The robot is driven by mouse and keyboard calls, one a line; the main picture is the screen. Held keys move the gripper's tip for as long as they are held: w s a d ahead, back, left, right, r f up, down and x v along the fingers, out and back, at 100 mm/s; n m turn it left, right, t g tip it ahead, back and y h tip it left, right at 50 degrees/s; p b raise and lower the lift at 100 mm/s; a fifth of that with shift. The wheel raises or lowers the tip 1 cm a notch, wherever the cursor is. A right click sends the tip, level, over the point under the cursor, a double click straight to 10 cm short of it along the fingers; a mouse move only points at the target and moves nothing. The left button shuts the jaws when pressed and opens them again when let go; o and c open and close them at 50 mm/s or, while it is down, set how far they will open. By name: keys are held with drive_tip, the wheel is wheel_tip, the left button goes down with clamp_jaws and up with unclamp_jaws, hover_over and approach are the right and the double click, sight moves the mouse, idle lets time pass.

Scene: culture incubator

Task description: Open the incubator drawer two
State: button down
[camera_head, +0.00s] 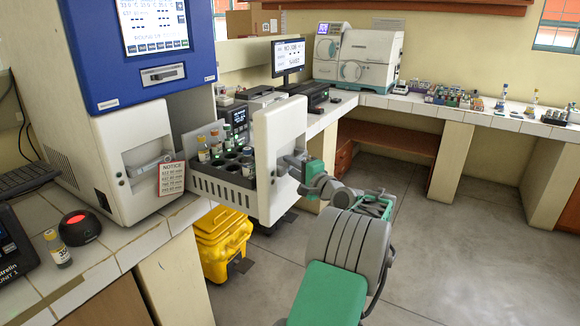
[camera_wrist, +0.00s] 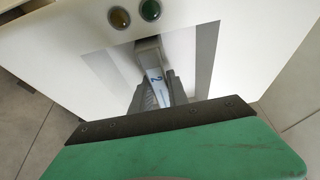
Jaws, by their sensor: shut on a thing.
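The incubator (camera_head: 75,110) stands at the left with a blue upper panel and screen. Drawer two (camera_head: 225,186) is pulled well out of it to the right, with a dark rack (camera_head: 222,165) of several bottles inside. Its white front panel (camera_head: 272,160) faces my arm. In the wrist view the drawer front (camera_wrist: 75,45) fills much of the picture, and a handle marked 2 (camera_wrist: 153,62) runs down between my fingers. My gripper (camera_wrist: 158,92) is shut on this handle. In the head view my gripper (camera_head: 292,164) is at the panel's outer side, its fingertips partly hidden.
A yellow bin (camera_head: 222,240) stands on the floor below the drawer. A notice card (camera_head: 171,178) and a loose bottle (camera_head: 57,248) are on the left counter. Bench equipment and a centrifuge-like machine (camera_head: 357,57) stand behind. The floor (camera_head: 450,230) to the right is clear.

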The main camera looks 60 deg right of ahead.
drive_tip(key=c, duration=1.3)
unclamp_jaws()
drive_tip(key=v, duration=0.7)
drive_tip(key=shift+s+b, duration=0.35)
